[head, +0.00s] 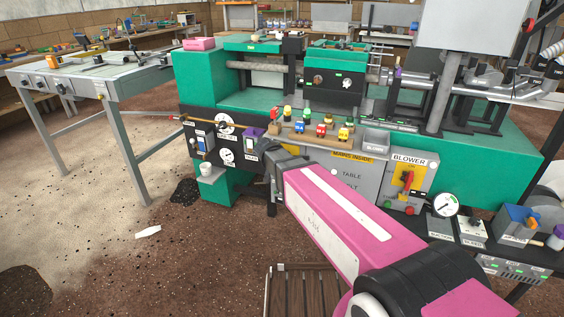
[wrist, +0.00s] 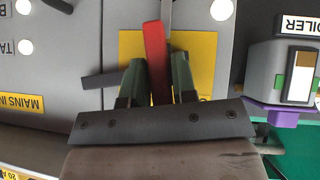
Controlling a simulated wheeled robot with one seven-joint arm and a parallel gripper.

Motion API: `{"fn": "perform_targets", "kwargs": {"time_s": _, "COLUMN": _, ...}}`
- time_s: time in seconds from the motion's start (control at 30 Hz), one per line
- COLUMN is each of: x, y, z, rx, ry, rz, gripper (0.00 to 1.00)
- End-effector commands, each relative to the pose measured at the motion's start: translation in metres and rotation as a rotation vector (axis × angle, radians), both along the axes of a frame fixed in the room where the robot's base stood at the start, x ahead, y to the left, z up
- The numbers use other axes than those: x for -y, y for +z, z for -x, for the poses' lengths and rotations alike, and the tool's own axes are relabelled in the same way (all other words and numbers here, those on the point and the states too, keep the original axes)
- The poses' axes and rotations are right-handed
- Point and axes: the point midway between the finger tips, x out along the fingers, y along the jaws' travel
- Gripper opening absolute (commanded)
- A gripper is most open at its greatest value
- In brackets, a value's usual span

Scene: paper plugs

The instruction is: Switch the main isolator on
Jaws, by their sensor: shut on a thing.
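The main isolator shows in the wrist view as a red handle (wrist: 155,50) in front of a yellow plate (wrist: 130,45) on a grey cabinet front. My gripper (wrist: 158,75) has its two green fingers on either side of the handle and is shut on it. The handle stands almost upright in that picture, with a slight tilt, and its free end reaches past the fingertips. Its lower part is hidden between the fingers. In the head view my pink arm covers the gripped handle and the fingertips.
A blower box (head: 408,178) with another red handle on yellow sits to the right of my arm. A boiler switch (wrist: 298,75) with a purple part below it is close on the right in the wrist view. Several small coloured items stand on a wooden ledge (head: 290,133) above the cabinet.

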Motion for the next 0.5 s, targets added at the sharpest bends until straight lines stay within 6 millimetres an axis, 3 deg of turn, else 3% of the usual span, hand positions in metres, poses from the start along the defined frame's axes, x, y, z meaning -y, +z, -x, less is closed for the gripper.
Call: {"fn": "perform_targets", "kwargs": {"time_s": 0.5, "x": 0.0011, "y": -0.0006, "z": 0.0013, "rx": 0.062, "ry": 0.0, "rz": -0.177, "gripper": 0.0}}
